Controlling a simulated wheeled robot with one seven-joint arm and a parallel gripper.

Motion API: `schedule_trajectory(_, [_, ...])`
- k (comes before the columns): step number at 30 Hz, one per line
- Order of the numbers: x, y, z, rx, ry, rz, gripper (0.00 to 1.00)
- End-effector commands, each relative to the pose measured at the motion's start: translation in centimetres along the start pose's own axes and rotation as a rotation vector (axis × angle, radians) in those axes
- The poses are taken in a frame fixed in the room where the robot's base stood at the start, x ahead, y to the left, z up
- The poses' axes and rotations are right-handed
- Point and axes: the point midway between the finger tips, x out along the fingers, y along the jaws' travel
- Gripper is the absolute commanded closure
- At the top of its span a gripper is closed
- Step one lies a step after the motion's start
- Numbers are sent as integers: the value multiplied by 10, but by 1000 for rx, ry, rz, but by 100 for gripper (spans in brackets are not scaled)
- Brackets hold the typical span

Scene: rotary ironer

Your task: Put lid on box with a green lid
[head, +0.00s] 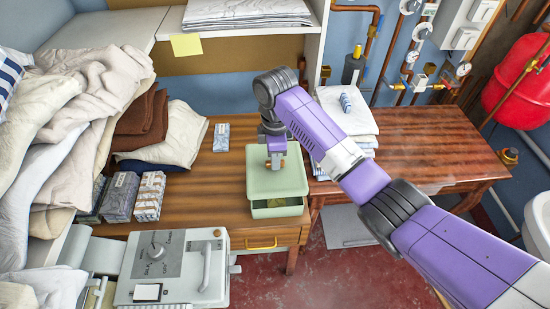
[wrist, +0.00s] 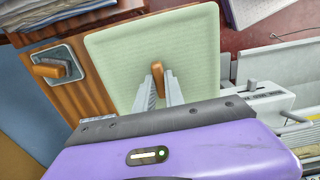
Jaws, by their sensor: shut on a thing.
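The pale green lid (head: 287,183) is held over the open green box (head: 277,212) on the wooden table. It hangs a little above the box, and a gap shows the box's inside at the front. In the wrist view the lid (wrist: 120,55) fills the upper middle, its wooden knob (wrist: 168,80) at the fingertips. My gripper (head: 276,163) is shut on this knob; it also shows in the wrist view (wrist: 161,88). The lid hides most of the box's opening.
A grey plate with a wooden knob (wrist: 52,70) lies beside the lid. Small patterned boxes (head: 150,196) and piled linen (head: 90,95) stand left. The ironer (head: 172,268) is at front left. Folded towels (head: 345,112) lie right, behind my arm.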

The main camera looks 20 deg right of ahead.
Motion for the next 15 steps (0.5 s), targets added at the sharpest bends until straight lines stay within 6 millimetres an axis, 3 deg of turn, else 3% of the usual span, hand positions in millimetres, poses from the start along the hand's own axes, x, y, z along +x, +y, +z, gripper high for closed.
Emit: schedule_trajectory(15, [42,0,0,0,-1,-1,100])
